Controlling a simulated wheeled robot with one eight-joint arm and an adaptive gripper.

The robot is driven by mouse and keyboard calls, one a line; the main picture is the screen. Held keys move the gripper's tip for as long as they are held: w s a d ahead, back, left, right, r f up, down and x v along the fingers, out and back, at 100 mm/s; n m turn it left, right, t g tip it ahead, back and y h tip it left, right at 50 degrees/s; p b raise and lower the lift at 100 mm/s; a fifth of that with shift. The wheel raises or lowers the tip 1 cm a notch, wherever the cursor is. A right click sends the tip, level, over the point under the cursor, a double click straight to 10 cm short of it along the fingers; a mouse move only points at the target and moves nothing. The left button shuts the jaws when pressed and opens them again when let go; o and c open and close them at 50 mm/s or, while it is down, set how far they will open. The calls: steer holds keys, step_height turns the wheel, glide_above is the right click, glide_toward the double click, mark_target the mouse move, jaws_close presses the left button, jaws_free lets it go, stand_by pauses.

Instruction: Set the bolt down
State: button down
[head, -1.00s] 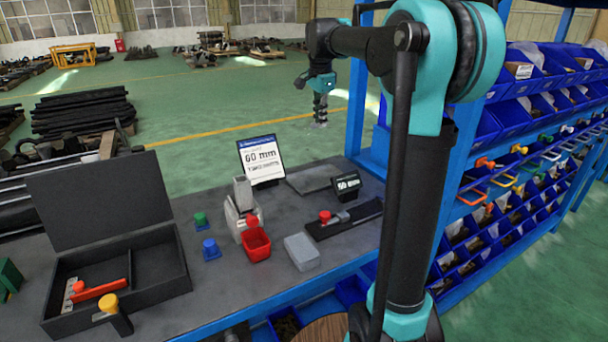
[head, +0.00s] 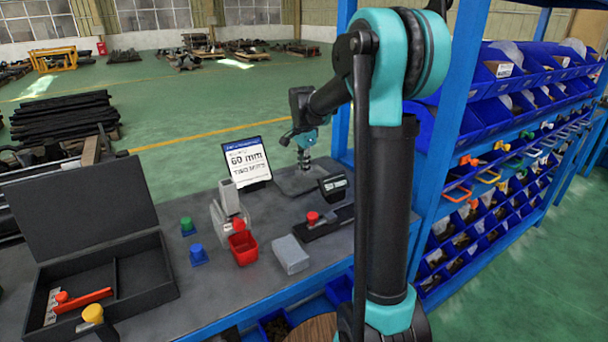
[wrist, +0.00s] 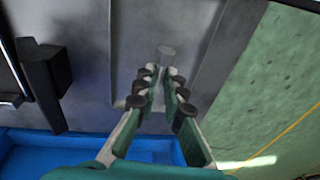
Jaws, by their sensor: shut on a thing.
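My gripper (head: 304,163) is over the back right of the workbench, above a flat dark grey plate (head: 291,187). In the wrist view, my gripper (wrist: 161,78) is shut on the bolt (wrist: 167,51), whose grey end shows just beyond the fingertips. The rest of the bolt is hidden between the fingers. In the head view the bolt is too small to make out. I cannot tell whether the bolt touches the plate.
A sign reading 60 mm (head: 247,162) stands left of my gripper. A small dark display (head: 333,186) and a caliper-like tool with a red knob (head: 313,217) are in front. A red bin (head: 243,248), grey block (head: 290,255) and open black case (head: 145,270) stand farther left and forward.

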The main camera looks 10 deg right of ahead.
steer(key=shift+f, duration=1.55)
steer(key=shift+f, duration=0.15)
steer(key=c, duration=1.6)
jaws_free()
steer(key=r, duration=0.4)
steer(key=s+r, duration=0.1)
steer(key=r, duration=0.3)
steer(key=s+r, duration=0.1)
steer(key=r, duration=0.3)
steer(key=shift+a+r, duration=0.1)
steer(key=shift+a, duration=0.15)
